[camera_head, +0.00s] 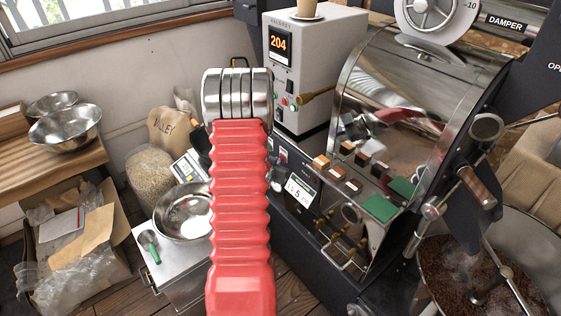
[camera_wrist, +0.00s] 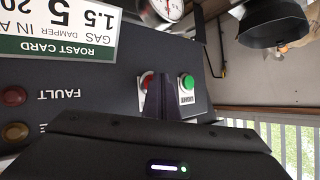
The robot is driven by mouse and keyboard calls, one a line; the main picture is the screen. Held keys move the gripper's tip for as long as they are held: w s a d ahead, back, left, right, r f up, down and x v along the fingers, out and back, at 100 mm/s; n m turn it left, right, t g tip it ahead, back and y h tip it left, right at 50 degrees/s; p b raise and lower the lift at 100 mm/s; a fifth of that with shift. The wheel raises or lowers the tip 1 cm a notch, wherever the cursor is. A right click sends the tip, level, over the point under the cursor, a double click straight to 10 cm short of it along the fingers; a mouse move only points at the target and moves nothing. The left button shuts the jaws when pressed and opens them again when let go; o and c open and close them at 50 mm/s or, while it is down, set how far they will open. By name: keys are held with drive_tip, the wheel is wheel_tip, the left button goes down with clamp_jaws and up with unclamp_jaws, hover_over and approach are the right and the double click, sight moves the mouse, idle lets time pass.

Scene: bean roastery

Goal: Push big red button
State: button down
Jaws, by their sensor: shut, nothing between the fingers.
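In the wrist view, which shows the panel upside down, a red button (camera_wrist: 146,79) sits on a dark panel (camera_wrist: 110,90) beside a green button (camera_wrist: 187,81) on a pale plate. My gripper (camera_wrist: 161,82) is shut and empty. Its dark fingers point at the panel between the two buttons and cover part of the red one. I cannot tell whether they touch it. In the head view my red ribbed arm hides the gripper and most of that panel area.
A roast card (camera_wrist: 60,28), a gauge (camera_wrist: 168,8) and FAULT lamps (camera_wrist: 14,96) surround the buttons. The head view shows a glossy roaster hood (camera_head: 400,85), a white control cabinet (camera_head: 315,60), a steel bowl (camera_head: 183,212) and a cooling tray of beans (camera_head: 535,235).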

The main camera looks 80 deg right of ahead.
drive_tip(key=shift+w+a, duration=0.5)
drive_tip(key=shift+a, duration=0.1)
drive_tip(key=shift+w+a, duration=0.1)
drive_tip(key=w+a, duration=0.3)
drive_tip(key=shift+w+a, duration=0.1)
drive_tip(key=shift+a, duration=0.15)
idle(0.4)
idle(0.9)
